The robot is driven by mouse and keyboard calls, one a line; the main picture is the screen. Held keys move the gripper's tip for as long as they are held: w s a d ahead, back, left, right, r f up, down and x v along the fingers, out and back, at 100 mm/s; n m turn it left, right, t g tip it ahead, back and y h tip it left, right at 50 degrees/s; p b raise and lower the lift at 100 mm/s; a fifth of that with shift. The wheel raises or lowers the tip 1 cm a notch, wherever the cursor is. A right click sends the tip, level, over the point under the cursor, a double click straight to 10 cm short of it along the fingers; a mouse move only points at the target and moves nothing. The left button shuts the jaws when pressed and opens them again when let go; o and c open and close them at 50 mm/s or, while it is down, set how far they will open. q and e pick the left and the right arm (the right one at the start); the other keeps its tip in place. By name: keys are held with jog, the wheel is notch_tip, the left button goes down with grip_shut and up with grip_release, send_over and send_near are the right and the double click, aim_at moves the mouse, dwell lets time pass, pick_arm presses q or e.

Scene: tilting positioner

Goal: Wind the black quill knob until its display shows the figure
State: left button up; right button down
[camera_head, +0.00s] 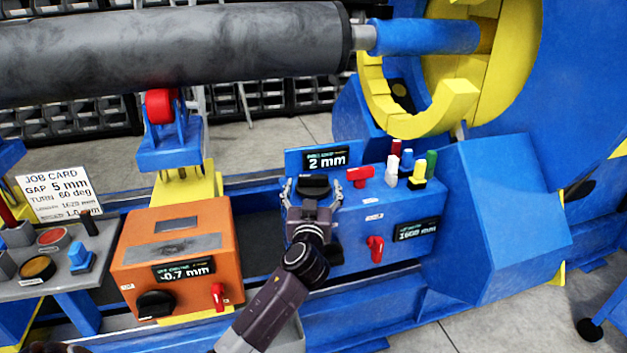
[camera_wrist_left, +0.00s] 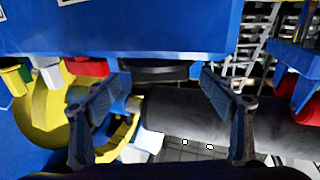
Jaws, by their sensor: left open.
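The blue control box (camera_head: 345,225) carries a black knob (camera_head: 313,184) on top, with a display (camera_head: 325,159) behind it reading 2 mm. My left gripper (camera_head: 312,190) is at this knob, its open fingers on either side. In the left wrist view, the knob (camera_wrist_left: 155,70) shows as a dark disc between the two spread fingertips (camera_wrist_left: 160,95), with gaps at the sides. The job card (camera_head: 55,192) at the left reads GAP 5 mm and TURN 60 deg; its lower lines are small. My right gripper is not in view.
An orange box (camera_head: 205,235) has a display reading -0.7 mm, a black knob (camera_head: 155,304) and a red lever (camera_head: 218,296). Beside the gripper on the blue box are a red handle (camera_head: 361,176), coloured buttons and a red lever (camera_head: 376,249). A large grey roller (camera_head: 180,50) spans above.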

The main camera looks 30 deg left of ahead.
aim_at(311, 182)
pick_arm(q)
jog(key=shift+x, duration=1.9)
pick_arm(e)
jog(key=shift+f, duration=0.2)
pick_arm(q)
jog(key=shift+f, duration=0.1)
jog(key=c, duration=1.2)
jog(key=shift+o, duration=0.2)
jog(key=shift+s+a+m+t+h+p, duration=0.15)
jog(key=shift+m+t+h+p, duration=0.35)
jog(key=shift+m+h+p, duration=0.35)
jog(key=m+t+h+p, duration=0.1)
jog(key=m+h+p, duration=0.1)
jog(key=h, duration=0.1)
jog(key=shift+h, duration=0.25)
jog(key=m+h+p, duration=0.2)
jog(key=shift+t+h+p, duration=0.3)
jog(key=shift+h+p, duration=0.05)
jog(key=shift+h, duration=0.05)
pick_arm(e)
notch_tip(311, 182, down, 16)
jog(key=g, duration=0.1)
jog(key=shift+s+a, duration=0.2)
